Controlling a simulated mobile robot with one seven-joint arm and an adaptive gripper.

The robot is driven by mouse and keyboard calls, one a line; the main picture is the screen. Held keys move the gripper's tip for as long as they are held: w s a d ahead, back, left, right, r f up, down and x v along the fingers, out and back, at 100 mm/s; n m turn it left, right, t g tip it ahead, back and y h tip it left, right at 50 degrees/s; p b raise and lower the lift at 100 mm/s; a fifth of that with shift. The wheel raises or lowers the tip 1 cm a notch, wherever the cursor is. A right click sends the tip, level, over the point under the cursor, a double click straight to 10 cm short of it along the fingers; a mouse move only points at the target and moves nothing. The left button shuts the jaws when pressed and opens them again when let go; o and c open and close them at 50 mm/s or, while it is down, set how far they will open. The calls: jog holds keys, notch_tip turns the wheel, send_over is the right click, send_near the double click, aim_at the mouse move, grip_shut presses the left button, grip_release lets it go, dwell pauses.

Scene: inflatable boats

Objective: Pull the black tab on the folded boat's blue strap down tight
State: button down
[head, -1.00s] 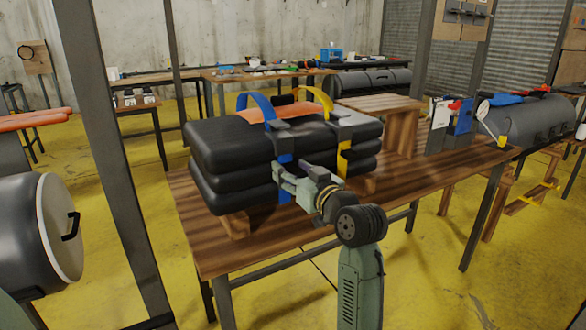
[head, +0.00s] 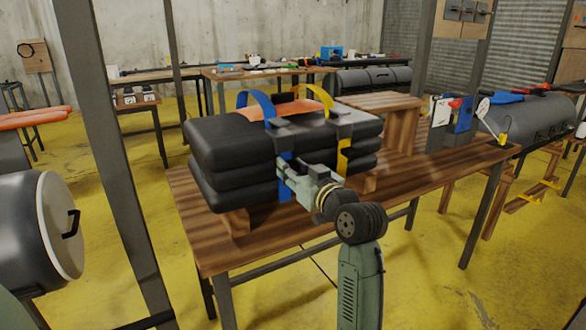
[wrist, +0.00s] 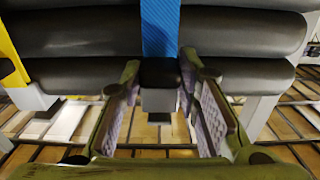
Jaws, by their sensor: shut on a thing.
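The folded boat (head: 228,145) is a stack of black rolls on the wooden table. The blue strap (head: 285,158) runs down its front from a raised blue loop on top; the strap (wrist: 160,28) also hangs in the middle of the wrist view. The black tab (wrist: 160,73) is at the strap's lower visible end, between the fingers. My gripper (head: 283,172) is at the front of the boat, over the strap. In the wrist view, my gripper (wrist: 160,80) is shut on the tab, one finger on each side. The tab is hidden in the head view.
A yellow strap (head: 343,155) runs beside the blue one, to its right in the head view. Wooden blocks (head: 235,222) support the boat. A small wooden stand (head: 402,130) is behind it.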

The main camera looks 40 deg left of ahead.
dwell(0.3)
notch_tip(320, 180, down, 8)
jog(key=b, duration=0.5)
jog(key=shift+f, duration=0.1)
jog(key=c, duration=1.2)
grip_release()
jog(key=v, duration=1.2)
